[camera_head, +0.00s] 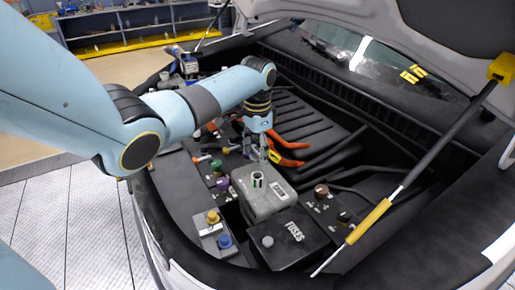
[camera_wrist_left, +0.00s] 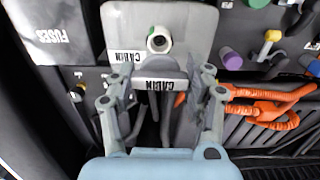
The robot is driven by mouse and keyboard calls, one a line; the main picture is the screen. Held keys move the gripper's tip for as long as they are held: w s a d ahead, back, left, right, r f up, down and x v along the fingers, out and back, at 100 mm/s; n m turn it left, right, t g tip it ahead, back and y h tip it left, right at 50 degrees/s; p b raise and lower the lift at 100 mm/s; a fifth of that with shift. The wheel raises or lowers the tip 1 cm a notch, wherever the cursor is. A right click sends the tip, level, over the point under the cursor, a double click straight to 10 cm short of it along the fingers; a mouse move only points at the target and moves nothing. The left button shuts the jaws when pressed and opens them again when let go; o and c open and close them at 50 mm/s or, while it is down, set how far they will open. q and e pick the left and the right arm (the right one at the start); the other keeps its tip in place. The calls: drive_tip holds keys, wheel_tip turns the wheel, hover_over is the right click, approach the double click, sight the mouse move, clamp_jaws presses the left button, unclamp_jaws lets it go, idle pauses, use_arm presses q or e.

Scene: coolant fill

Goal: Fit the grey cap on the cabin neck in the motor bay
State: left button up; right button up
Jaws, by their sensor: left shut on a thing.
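The grey cap (camera_wrist_left: 160,67), with a white CABIN tag, sits between the fingers of my left gripper (camera_wrist_left: 162,78), which is shut on it. In the head view my left gripper (camera_head: 265,150) hangs just behind the cabin neck, and the cap is hard to make out there. The cabin neck (camera_head: 258,180) is a short white upright tube with green marks, open at the top, on a grey tank (camera_head: 250,203) labelled CABIN. In the wrist view the neck (camera_wrist_left: 159,40) shows just beyond the cap, apart from it. My right gripper is not in view.
A black FUSES box (camera_head: 290,238) stands in front of the tank. Purple (camera_head: 222,184), yellow (camera_head: 213,217), blue (camera_head: 224,241) and brown (camera_head: 321,191) caps surround it. Orange hoses (camera_head: 288,144) lie behind the gripper. A hood strut (camera_head: 400,185) crosses the right side.

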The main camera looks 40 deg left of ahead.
sight(257, 162)
use_arm(q)
drive_tip(key=shift+f+b, duration=1.2)
drive_tip(key=shift+f, duration=0.95)
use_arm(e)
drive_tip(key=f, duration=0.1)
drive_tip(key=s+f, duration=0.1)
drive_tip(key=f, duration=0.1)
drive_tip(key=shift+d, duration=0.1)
use_arm(q)
drive_tip(key=shift+p, duration=0.8)
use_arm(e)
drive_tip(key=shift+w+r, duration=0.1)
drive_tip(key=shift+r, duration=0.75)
use_arm(q)
drive_tip(key=shift+f+b, duration=0.9)
drive_tip(key=shift+f, duration=0.5)
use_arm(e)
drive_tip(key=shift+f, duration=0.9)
use_arm(q)
drive_tip(key=o, duration=1.1)
drive_tip(key=shift+r, duration=0.1)
wheel_tip(257, 162, up, 12)
drive_tip(key=shift+f, duration=0.1)
